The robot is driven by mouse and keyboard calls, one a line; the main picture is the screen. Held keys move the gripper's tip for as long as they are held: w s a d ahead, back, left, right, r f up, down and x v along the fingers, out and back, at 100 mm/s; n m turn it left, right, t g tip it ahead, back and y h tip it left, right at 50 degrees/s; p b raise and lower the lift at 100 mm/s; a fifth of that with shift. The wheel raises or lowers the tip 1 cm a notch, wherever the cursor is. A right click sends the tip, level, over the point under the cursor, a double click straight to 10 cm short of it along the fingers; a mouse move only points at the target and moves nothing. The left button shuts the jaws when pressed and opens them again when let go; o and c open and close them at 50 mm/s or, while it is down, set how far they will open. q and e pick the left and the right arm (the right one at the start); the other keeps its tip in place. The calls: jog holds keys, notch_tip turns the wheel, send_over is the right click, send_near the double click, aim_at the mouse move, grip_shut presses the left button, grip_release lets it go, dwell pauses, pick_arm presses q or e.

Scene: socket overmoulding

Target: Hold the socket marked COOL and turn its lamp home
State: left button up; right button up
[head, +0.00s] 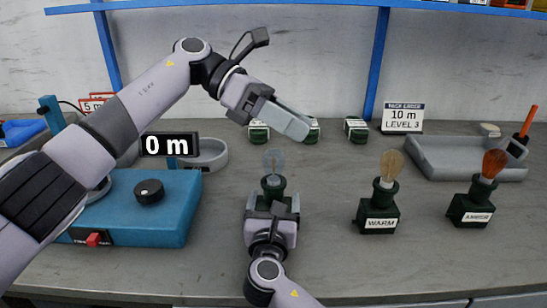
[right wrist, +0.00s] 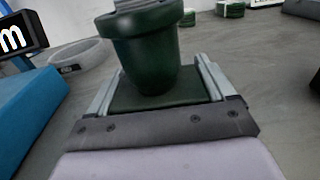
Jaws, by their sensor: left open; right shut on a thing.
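A dark green socket (head: 273,187) with a clear bluish lamp (head: 274,160) stands upright at the middle of the bench in the head view. My right gripper (head: 272,203) is shut on its base from the front and covers its label, so I cannot read it. In the right wrist view the socket (right wrist: 148,55) rises between the two fingers of the right gripper (right wrist: 157,92), and the lamp's glass is out of view. My left gripper (head: 300,127) is open and empty, raised above and slightly right of the lamp, apart from it and slanting down to the right.
A socket marked WARM (head: 379,212) and one with an amber lamp (head: 472,207) stand to the right. A blue box with a black knob (head: 149,191) stands left.

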pick_arm(q)
jog(key=n+t+y, duration=0.1)
jog(key=n+y, duration=0.1)
jog(key=y, duration=0.1)
jog(key=n+t+y, duration=0.7)
jog(key=n, duration=0.3)
send_near(270, 154)
jog(key=shift+t, duration=0.3)
jog(key=x, duration=1.2)
jog(key=shift+s+f, duration=0.15)
jog(key=shift+s, duration=0.15)
jog(key=c, duration=1)
